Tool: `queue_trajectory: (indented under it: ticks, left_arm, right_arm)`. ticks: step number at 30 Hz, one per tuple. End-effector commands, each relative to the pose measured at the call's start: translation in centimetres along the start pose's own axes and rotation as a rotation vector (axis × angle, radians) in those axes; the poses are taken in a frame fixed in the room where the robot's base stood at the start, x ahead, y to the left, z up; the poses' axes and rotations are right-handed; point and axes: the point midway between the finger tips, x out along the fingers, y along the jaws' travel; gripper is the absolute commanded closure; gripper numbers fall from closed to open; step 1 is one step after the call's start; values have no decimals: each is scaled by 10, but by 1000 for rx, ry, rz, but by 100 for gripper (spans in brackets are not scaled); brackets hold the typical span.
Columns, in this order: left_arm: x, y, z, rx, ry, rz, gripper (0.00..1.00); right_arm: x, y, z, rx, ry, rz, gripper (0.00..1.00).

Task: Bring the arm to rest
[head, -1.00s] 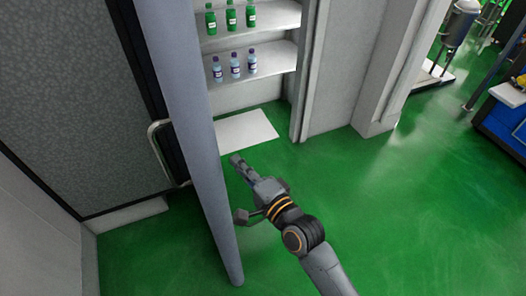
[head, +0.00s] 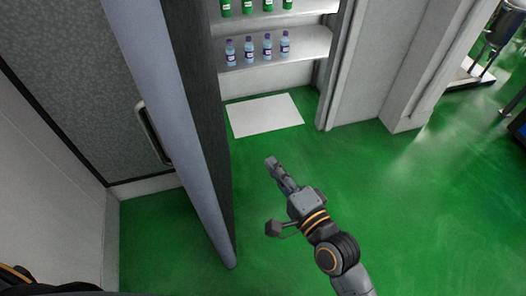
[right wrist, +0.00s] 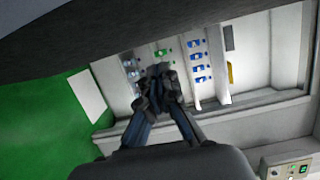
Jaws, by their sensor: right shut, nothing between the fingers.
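My right arm comes up from the bottom of the head view. My right gripper (head: 272,164) is shut and empty, held over the green floor in front of the open cabinet. In the right wrist view its fingers (right wrist: 158,72) are closed together, pointing toward the shelves. The left gripper does not show clearly; only a dark piece with an orange mark is at the lower left corner of the head view.
The open door (head: 165,120) stands left of my right arm. Shelves hold blue-labelled bottles (head: 249,49) and green bottles (head: 226,8). A white floor plate (head: 264,115) lies below. Free green floor spreads to the right. A control box (right wrist: 290,170) shows in the wrist view.

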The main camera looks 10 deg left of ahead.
Motion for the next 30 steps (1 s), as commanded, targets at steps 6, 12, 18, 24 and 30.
queue_trajectory:
  ticks: [6, 12, 18, 24, 30]
  left_arm:
    - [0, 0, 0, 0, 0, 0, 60]
    - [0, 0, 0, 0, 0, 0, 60]
    - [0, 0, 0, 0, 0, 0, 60]
    - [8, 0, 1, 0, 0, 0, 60]
    - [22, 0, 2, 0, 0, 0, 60]
  right_arm:
    - [-40, 1, 0, -1, -2, 3, 100]
    - [-53, 0, -1, 0, -1, 0, 100]
    - [-54, 2, -2, -2, 1, 3, 100]
    - [-52, 61, -16, -93, 30, 101, 100]
    - [-64, 178, -43, -283, 59, 314, 100]
